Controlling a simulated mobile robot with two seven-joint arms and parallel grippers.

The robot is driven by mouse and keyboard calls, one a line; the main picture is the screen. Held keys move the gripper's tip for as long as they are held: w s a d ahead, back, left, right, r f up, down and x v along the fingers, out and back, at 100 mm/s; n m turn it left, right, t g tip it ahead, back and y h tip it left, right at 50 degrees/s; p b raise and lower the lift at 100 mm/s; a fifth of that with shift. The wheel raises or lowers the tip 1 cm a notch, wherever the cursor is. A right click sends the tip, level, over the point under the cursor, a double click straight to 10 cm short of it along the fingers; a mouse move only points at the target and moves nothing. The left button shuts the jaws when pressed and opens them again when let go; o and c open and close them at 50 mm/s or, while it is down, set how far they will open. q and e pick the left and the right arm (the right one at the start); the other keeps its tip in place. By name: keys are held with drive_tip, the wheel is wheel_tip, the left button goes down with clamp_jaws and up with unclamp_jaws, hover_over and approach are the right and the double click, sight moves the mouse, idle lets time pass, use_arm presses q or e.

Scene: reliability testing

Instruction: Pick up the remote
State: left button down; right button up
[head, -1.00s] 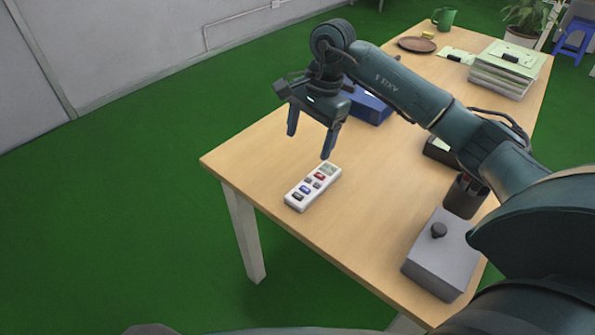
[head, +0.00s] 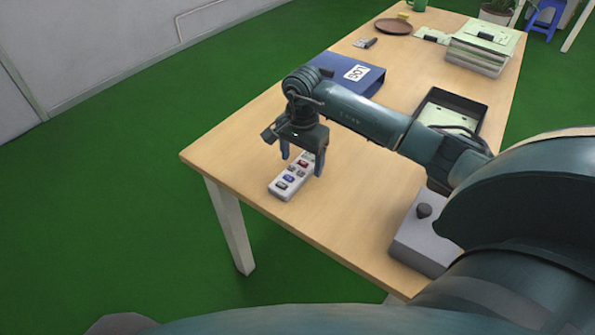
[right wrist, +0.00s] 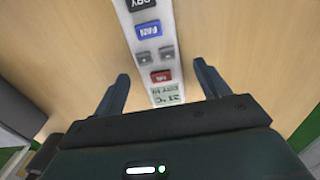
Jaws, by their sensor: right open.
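The remote (head: 289,180) is white with blue, red and grey buttons and lies flat on the wooden table near its left edge. My right gripper (head: 302,165) points down over the remote's far end, which it partly hides. In the right wrist view the remote (right wrist: 150,45) runs between the two spread fingers of the right gripper (right wrist: 163,90), with its small display nearest the palm. The fingers are open, one on each side, with a gap to the remote. My left gripper is not in view.
A grey box with a black knob (head: 419,235) stands at the table's near right. A blue binder (head: 350,75), a black tray (head: 473,107), a brown plate (head: 394,27) and stacked papers (head: 476,55) lie farther back. Bare tabletop (head: 330,225) lies in front of the remote.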

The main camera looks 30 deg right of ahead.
drive_tip(key=shift+f, duration=0.75)
drive_tip(key=shift+c, duration=0.4)
drive_tip(key=c, duration=1.1)
